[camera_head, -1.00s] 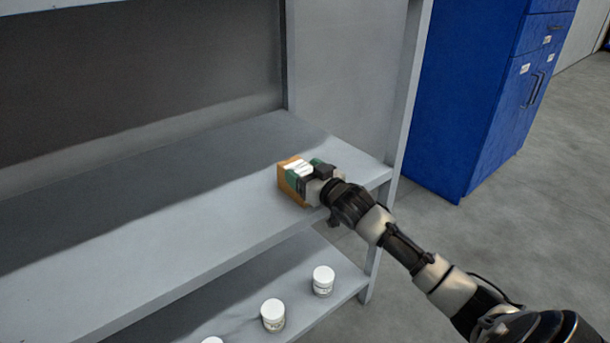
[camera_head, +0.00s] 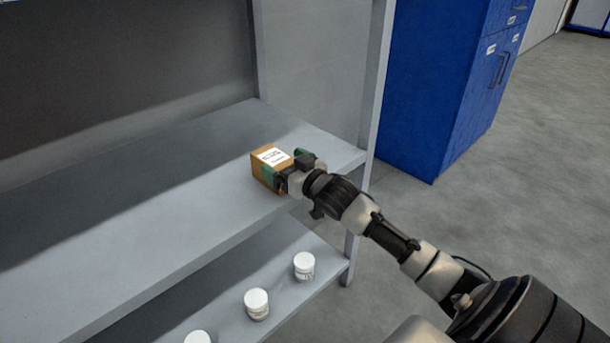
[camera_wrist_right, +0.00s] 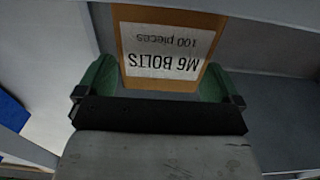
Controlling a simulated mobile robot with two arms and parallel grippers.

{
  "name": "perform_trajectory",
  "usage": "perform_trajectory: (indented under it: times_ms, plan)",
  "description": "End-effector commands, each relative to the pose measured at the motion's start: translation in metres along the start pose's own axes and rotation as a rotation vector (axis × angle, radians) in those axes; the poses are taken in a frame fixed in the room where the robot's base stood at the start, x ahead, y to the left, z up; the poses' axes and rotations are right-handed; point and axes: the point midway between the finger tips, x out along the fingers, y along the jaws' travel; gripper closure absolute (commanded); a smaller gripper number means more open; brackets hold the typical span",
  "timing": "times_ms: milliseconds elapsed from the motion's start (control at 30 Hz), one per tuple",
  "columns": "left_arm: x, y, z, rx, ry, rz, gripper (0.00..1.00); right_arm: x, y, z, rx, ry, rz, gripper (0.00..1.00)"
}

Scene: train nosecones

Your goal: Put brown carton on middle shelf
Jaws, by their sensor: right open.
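The brown carton (camera_head: 262,166) with a white label stands on the middle shelf (camera_head: 150,200), near its right end and front edge. In the right wrist view the carton (camera_wrist_right: 165,79) shows its label, upside down, reading "M6 BOLTS 100 pieces". My right gripper (camera_head: 286,165) is open at the carton's near right side. Its green fingertips sit to either side of the carton's near end in the wrist view, with a gap showing at the left finger. My left gripper is not in view.
Several white jars, one of them at the right (camera_head: 304,265), stand on the lower shelf. A shelf post (camera_head: 375,90) rises right of the carton. A blue cabinet (camera_head: 430,90) stands beyond it. The middle shelf is bare to the left.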

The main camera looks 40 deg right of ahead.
Motion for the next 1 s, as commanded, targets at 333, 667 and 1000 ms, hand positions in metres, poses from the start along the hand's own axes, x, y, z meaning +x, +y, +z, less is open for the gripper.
perform_trajectory:
  times_ms: [333,667,1000]
  plan:
    - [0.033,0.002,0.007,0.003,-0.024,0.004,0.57,-0.067,0.0,0.0,-0.001,-0.004,0.001,0.04]
    - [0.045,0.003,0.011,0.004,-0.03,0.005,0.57,-0.096,-0.002,0.007,0.001,-0.02,0.006,0.04]
    - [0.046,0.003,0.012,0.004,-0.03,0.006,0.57,-0.184,-0.09,0.214,-0.028,-0.729,0.08,0.04]
